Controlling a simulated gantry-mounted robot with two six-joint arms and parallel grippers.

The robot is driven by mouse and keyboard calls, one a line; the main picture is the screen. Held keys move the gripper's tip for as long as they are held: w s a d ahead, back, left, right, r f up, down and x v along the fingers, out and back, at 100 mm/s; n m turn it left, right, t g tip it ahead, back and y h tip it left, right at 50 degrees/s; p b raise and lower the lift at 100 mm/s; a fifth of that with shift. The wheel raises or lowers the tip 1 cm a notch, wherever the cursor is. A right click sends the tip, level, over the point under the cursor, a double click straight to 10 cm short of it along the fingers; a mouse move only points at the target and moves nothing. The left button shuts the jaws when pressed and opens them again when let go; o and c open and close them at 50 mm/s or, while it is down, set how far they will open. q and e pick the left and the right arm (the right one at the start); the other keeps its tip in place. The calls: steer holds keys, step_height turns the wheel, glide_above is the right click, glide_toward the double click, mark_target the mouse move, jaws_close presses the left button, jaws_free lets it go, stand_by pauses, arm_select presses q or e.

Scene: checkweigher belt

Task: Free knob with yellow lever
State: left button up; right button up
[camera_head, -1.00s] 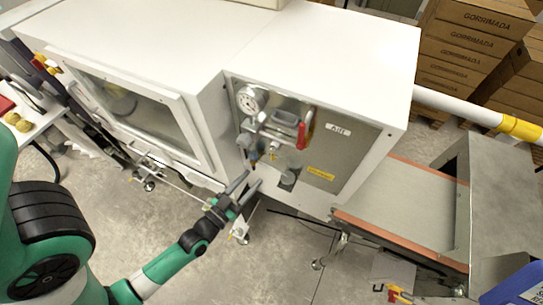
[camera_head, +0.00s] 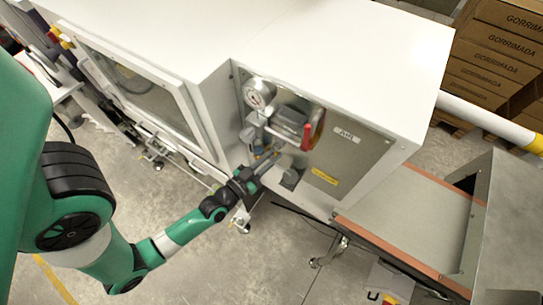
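The air panel (camera_head: 362,157) is recessed in the front of a white cabinet. It carries a round gauge (camera_head: 258,94), a grey valve block (camera_head: 290,122) and a red handle (camera_head: 307,135). A small dark-blue knob-like part (camera_head: 247,136) hangs under the gauge. I cannot clearly make out a yellow lever; the area under the valve block is partly hidden by my gripper. My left gripper (camera_head: 274,161) is in front of the lower part of the panel, just below the valve block. Its fingers look apart, with nothing seen between them. My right gripper is not in view.
A yellow label (camera_head: 325,177) is on the panel's lower part. A windowed cabinet door (camera_head: 140,95) stands to the left. A conveyor belt (camera_head: 415,215) with orange edges and a grey metal housing (camera_head: 510,230) lie to the right. Cartons (camera_head: 490,70) are stacked behind.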

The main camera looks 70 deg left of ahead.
mark_target(292, 146)
arm_select(q)
steer(key=shift+d+n, duration=0.1)
steer(key=shift+n, duration=0.2)
jaws_close()
steer(key=shift+w+d+n, duration=0.2)
steer(key=shift+w+n, duration=0.05)
steer(key=shift+n, duration=0.55)
steer(key=n, duration=0.3)
steer(key=shift+w+d+n+t+y+p, duration=0.3)
steer(key=shift+w+d+p, duration=0.05)
steer(key=shift+p, duration=0.05)
steer(key=n, duration=0.2)
steer(key=n+y, duration=0.1)
steer(key=shift+w+d+r+n, duration=0.25)
steer(key=shift+d+r+n, duration=0.05)
steer(key=shift+d+n, duration=0.1)
steer(key=shift+w+d+r+n+y, duration=0.15)
steer(key=shift+n+y, duration=0.1)
steer(key=shift+n, duration=0.6)
steer(key=shift+r+n+y, duration=0.15)
steer(key=shift+n+y, duration=0.1)
steer(key=shift+n, duration=0.6)
steer(key=o, duration=0.7)
jaws_free()
